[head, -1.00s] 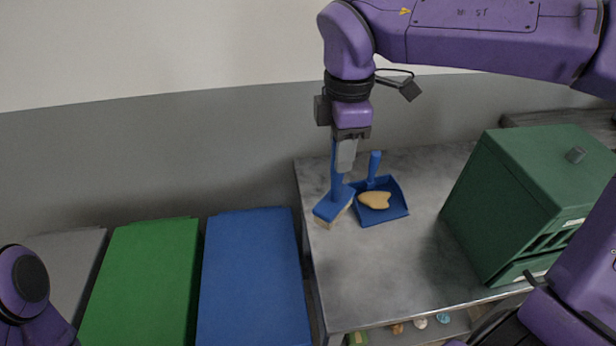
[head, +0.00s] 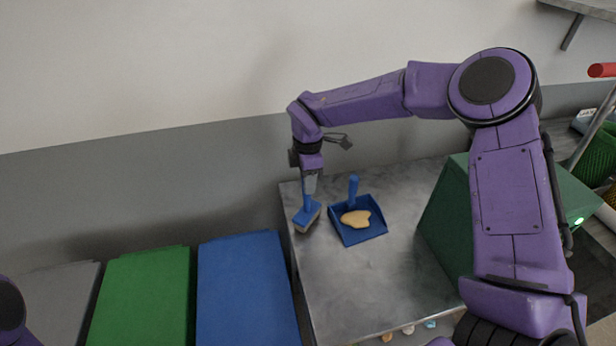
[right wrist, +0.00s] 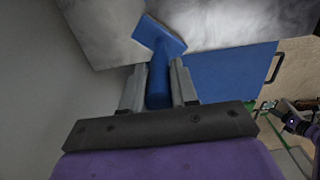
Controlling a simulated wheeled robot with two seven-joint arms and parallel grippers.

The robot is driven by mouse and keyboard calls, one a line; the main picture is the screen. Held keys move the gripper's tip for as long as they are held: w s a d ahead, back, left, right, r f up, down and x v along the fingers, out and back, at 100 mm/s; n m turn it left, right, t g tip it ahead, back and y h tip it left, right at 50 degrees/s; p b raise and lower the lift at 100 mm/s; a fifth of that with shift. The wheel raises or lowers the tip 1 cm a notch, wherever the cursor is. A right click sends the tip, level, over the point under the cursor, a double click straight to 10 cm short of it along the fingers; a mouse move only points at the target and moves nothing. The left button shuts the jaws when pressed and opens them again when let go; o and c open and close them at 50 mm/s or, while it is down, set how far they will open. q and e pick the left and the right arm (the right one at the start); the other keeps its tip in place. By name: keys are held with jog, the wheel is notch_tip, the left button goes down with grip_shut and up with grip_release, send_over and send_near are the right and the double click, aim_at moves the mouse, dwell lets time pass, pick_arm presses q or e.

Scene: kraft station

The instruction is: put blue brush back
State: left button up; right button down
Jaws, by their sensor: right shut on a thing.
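The blue brush (head: 306,217) hangs bristles down at the far left corner of the metal table (head: 350,290). My right gripper (head: 309,187) is shut on its handle. In the right wrist view the handle (right wrist: 158,80) stands between the two fingers (right wrist: 158,88), with the brush head beyond it. I cannot tell whether the bristles touch the table. A blue dustpan (head: 372,233) lies on the table just right of the brush, with a tan, flat blob (head: 356,219) in it. My left gripper is not in view.
A green cabinet (head: 437,218) stands on the table's right side, partly behind my right arm. Blue (head: 245,290), green (head: 140,295) and grey (head: 55,300) panels lie left of the table. A wall runs behind. The table front is clear.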

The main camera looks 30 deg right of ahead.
jog(key=shift+f, duration=0.3)
jog(key=shift+f+b, duration=0.2)
jog(key=shift+b, duration=0.15)
jog(key=c, duration=0.9)
grip_release()
jog(key=shift+r, duration=0.1)
jog(key=shift+o, duration=0.2)
jog(key=shift+r+p, duration=0.3)
jog(key=shift+p, duration=0.1)
jog(key=shift+r+b, duration=0.3)
jog(key=shift+r, duration=0.05)
notch_tip(320, 180, up, 11)
jog(key=shift+r+b, duration=0.1)
jog(key=shift+b, duration=0.8)
